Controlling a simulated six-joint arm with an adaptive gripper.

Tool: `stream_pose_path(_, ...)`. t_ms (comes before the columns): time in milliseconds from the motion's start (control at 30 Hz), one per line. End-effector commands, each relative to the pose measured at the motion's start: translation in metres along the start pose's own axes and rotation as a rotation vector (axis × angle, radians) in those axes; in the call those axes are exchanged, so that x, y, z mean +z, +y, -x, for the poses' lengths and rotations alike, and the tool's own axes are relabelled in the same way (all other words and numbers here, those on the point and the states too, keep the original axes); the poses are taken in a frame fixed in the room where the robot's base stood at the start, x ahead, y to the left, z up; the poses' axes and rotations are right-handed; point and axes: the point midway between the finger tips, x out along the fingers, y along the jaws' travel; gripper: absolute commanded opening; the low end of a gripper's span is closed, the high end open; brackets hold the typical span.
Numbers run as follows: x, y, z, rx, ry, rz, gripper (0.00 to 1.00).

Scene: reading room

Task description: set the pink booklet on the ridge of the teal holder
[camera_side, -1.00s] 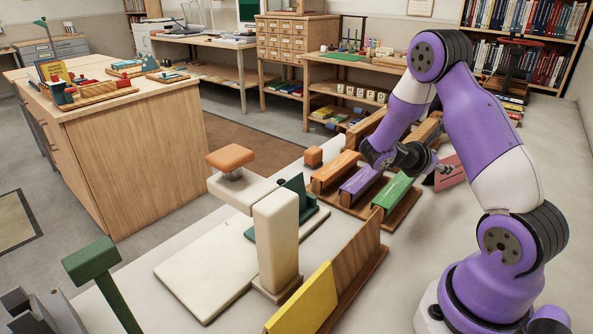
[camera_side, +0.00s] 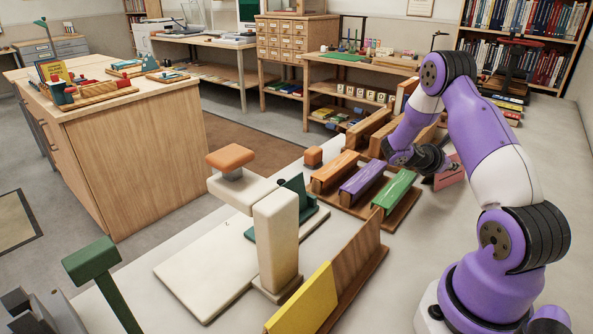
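The pink booklet (camera_side: 450,176) is on the pale table at the right, beyond the rack with the coloured booklets. My gripper (camera_side: 437,171) is right beside it and overlaps its upper left part. The fingers are small and partly hidden, so I cannot tell whether they are open or shut on it. The dark teal holder (camera_side: 297,188) stands left of centre, behind the cream post. It has a raised part on a flat base, its lower part is partly hidden by the post, and I see no booklet on it.
A wooden rack holds orange, purple and green booklets (camera_side: 398,190) between the holder and my gripper. A yellow booklet (camera_side: 303,303) hangs on a wooden holder in front. A cream post (camera_side: 276,240) with an orange-topped arm and an orange block (camera_side: 313,157) stand nearby.

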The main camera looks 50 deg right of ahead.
Motion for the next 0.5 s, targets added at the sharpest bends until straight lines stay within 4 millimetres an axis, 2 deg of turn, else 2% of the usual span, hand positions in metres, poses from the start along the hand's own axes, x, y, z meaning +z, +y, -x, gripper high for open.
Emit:
stream_pose_path(333, -0.0011, -0.0005, 0.0004, -0.002, 0.005, 0.000, 0.00)
stream_pose_path(500, 0.0073, 0.0021, 0.0036, -0.001, 0.003, -0.003, 0.00)
